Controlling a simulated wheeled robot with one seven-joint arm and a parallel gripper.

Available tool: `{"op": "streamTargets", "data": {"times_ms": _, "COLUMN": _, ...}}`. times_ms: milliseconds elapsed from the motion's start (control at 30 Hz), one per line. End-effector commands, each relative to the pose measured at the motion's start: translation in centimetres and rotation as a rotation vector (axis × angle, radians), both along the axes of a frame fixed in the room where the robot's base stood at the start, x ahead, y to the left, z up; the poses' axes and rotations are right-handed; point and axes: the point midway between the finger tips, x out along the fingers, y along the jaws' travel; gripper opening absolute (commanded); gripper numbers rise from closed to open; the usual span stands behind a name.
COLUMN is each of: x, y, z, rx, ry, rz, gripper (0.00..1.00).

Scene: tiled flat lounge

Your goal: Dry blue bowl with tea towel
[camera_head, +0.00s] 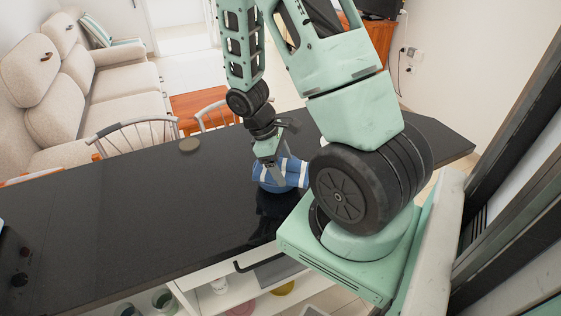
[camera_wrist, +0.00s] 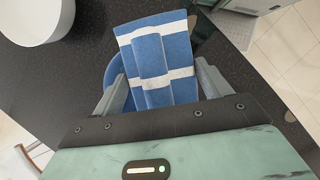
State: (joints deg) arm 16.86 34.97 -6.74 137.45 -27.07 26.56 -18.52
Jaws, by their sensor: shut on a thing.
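The tea towel (camera_head: 294,172) is blue with white stripes. It lies bunched over the blue bowl (camera_head: 268,186) on the dark counter. In the wrist view the towel (camera_wrist: 178,48) fills the space between my fingers, with a raised fold in its middle. A curved part of the blue bowl (camera_wrist: 112,72) shows at the towel's left edge; the towel hides most of the bowl. My gripper (camera_head: 271,165) points down at the towel and is shut on it, with a finger on each side in the wrist view (camera_wrist: 160,80). Whether the towel touches the bowl's inside is hidden.
The dark counter (camera_head: 130,215) is mostly clear on the left. A white round vessel (camera_wrist: 38,22) stands left of the bowl in the wrist view. Chairs (camera_head: 135,135) stand behind the counter.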

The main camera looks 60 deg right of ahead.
Motion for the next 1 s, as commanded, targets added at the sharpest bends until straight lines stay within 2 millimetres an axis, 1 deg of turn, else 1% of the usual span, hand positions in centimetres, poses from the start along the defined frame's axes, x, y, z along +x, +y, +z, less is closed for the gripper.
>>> {"op": "streamTargets", "data": {"times_ms": 600, "x": 3.9, "y": 0.9, "z": 0.0, "rx": -0.001, "ry": 0.001, "rz": -0.001, "gripper": 0.54}}
{"op": "streamTargets", "data": {"times_ms": 800, "x": 4.0, "y": 0.9, "z": -0.1, "rx": 0.0, "ry": 0.001, "rz": -0.001, "gripper": 0.54}}
{"op": "streamTargets", "data": {"times_ms": 1000, "x": 3.4, "y": -0.1, "z": -0.1, "rx": 0.0, "ry": 0.001, "rz": -0.002, "gripper": 0.54}}
